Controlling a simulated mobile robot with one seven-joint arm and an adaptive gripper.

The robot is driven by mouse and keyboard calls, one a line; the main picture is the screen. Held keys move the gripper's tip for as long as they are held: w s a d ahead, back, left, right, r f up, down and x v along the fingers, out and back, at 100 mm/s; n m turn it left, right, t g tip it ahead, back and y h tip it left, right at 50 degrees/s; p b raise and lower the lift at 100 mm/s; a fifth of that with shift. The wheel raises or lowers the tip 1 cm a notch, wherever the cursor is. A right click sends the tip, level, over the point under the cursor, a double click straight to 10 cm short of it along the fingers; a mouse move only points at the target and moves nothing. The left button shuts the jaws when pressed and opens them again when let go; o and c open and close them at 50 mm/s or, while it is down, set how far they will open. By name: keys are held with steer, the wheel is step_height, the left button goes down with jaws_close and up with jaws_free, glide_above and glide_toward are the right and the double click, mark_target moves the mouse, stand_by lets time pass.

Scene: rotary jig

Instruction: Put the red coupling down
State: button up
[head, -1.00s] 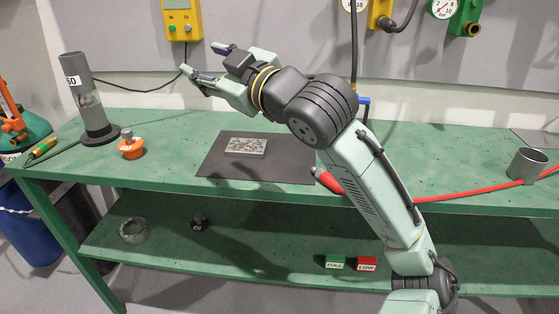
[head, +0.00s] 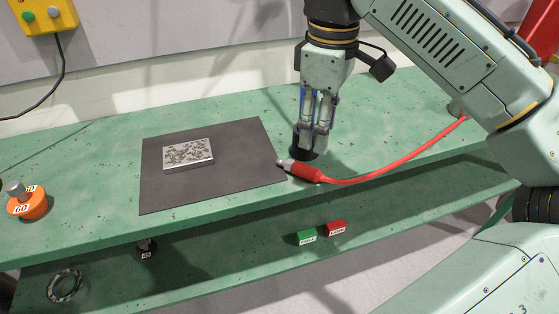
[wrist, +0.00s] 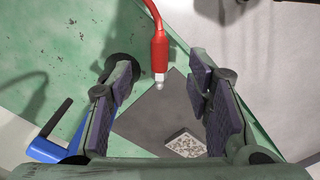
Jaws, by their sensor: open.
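The red coupling (head: 305,172) lies at the bench's front edge, beside the right corner of the dark mat, its silver tip pointing left and its red hose running off to the right. In the wrist view the coupling (wrist: 159,52) shows beyond the fingers, in the gap between them, with its tip toward the mat. My gripper (head: 316,148) points down just behind and above the coupling. Its fingers are apart, also in the wrist view (wrist: 163,92), and nothing is between their pads. It looks clear of the coupling.
A speckled metal block (head: 188,153) lies on the dark mat (head: 240,180). A blue lever (wrist: 48,150) and a dark round part stand close to my gripper. An orange knobbed piece (head: 27,205) is far left. Green and red blocks (head: 336,228) sit on the lower shelf.

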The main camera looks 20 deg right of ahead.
mark_target(316, 171)
steer(key=f, duration=0.4)
steer(key=shift+s+d, duration=0.15)
steer(key=shift+s, duration=0.1)
steer(key=f, duration=0.2)
steer(key=f+p, duration=0.1)
steer(key=f, duration=0.3)
steer(key=shift+w+f, duration=0.15)
steer(key=shift+w, duration=0.1)
steer(key=shift+a, duration=0.2)
jaws_close()
